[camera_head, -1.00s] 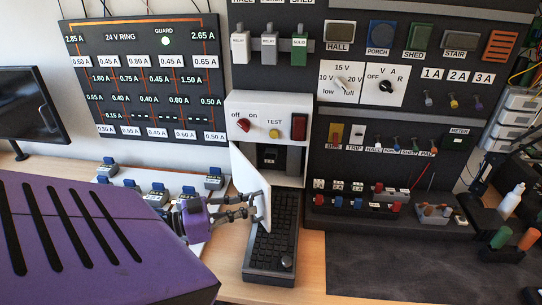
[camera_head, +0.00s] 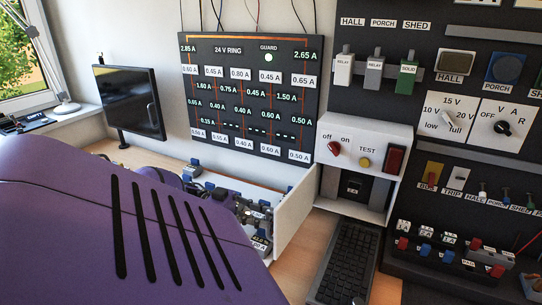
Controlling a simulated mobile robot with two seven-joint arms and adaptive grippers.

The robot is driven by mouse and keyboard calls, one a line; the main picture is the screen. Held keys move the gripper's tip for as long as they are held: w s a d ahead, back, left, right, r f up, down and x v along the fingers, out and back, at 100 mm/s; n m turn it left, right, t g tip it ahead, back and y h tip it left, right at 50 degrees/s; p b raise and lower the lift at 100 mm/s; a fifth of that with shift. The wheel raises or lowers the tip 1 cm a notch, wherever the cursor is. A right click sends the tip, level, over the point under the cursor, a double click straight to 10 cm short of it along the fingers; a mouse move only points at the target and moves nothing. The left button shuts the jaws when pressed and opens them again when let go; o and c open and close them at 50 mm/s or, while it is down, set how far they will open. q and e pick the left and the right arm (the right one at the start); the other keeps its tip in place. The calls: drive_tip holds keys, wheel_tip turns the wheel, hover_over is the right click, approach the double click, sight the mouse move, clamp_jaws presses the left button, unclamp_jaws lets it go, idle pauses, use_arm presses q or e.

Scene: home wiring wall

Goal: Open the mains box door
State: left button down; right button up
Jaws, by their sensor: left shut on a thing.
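The mains box (camera_head: 377,133) is a white case on the wall with a red off/on knob, a yellow TEST button and a dark red block on its face. Its white door (camera_head: 295,218) hangs open below that face, swung out to the left. The box's lower opening shows a dark device (camera_head: 353,187) inside. My left gripper (camera_head: 264,214) is shut on the door's free edge, on the left side; my purple arm hides part of it. My right gripper is not in view.
A black keyboard (camera_head: 343,262) lies on the wooden desk below the box. The 24 V RING panel (camera_head: 250,95) is on the wall behind, with a monitor (camera_head: 130,102) to its left. Small blue-topped blocks (camera_head: 195,168) stand near my gripper. Coloured plugs (camera_head: 425,250) stand at right.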

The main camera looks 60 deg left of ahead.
use_arm(q)
drive_tip(key=shift+w+a+r, duration=0.1)
drive_tip(key=shift+a+r, duration=0.15)
drive_tip(key=shift+a, duration=0.3)
drive_tip(key=c, duration=2.1)
unclamp_jaws()
drive_tip(key=shift+w, duration=0.1)
drive_tip(key=shift+o, duration=1.2)
drive_tip(key=shift+w+f, duration=0.1)
drive_tip(key=shift+w, duration=0.05)
drive_tip(key=shift+s, duration=0.25)
drive_tip(key=v, duration=1.2)
